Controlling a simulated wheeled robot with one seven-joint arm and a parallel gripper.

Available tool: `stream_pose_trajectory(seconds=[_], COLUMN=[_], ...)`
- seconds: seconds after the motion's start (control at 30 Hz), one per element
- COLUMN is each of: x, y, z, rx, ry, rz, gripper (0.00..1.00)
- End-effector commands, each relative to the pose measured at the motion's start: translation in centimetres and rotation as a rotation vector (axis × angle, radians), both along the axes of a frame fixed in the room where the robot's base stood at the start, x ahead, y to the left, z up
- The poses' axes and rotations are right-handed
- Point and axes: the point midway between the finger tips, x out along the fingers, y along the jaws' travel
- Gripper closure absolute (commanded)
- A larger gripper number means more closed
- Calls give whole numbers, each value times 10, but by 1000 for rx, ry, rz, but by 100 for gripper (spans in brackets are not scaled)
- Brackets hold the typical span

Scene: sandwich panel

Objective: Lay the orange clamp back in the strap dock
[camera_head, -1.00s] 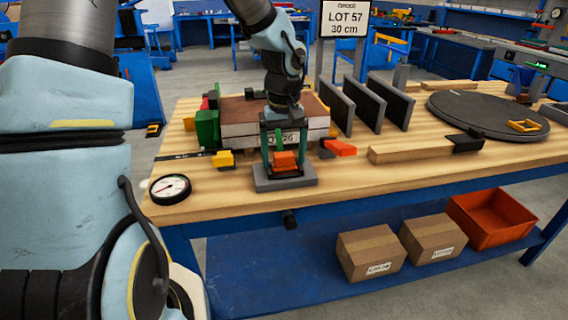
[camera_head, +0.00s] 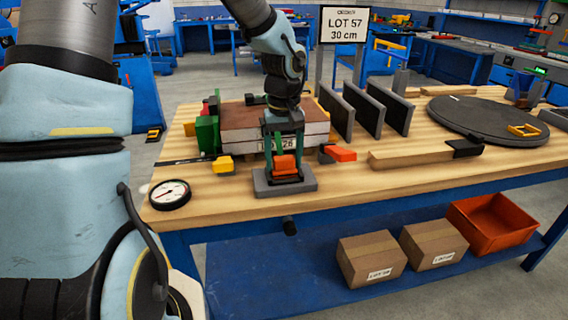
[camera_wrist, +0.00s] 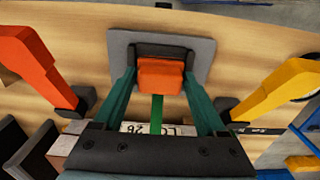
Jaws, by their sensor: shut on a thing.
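My gripper (camera_wrist: 160,72) has teal fingers on both sides of the orange clamp (camera_wrist: 160,78) and is shut on it. In the head view the clamp (camera_head: 286,166) appears as a small orange block between the fingers (camera_head: 285,158). The strap dock, a grey plate (camera_head: 262,188) with a dark raised frame, lies under and around the clamp near the table's front edge. The dock plate also shows in the wrist view (camera_wrist: 204,58). I cannot tell whether the clamp touches the dock's floor. A green strap (camera_wrist: 157,115) shows below the clamp in the wrist view.
A red-orange clamp (camera_head: 338,154) stands right of the dock, a yellow clamp (camera_head: 222,164) left. The layered panel (camera_head: 240,118) is behind. A round gauge (camera_head: 169,194) lies at the left front. A wooden bar (camera_head: 410,157) lies to the right. Bare tabletop (camera_head: 370,180) is right of the dock.

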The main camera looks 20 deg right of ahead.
Motion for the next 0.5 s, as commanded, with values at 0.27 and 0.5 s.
stream_pose_trajectory(seconds=[0.27,0.5], x=[1,1], y=[-1,-1], z=[52,88], rx=[-4,-3], ry=[-8,-4], rz=[0,0], gripper=[84,84])
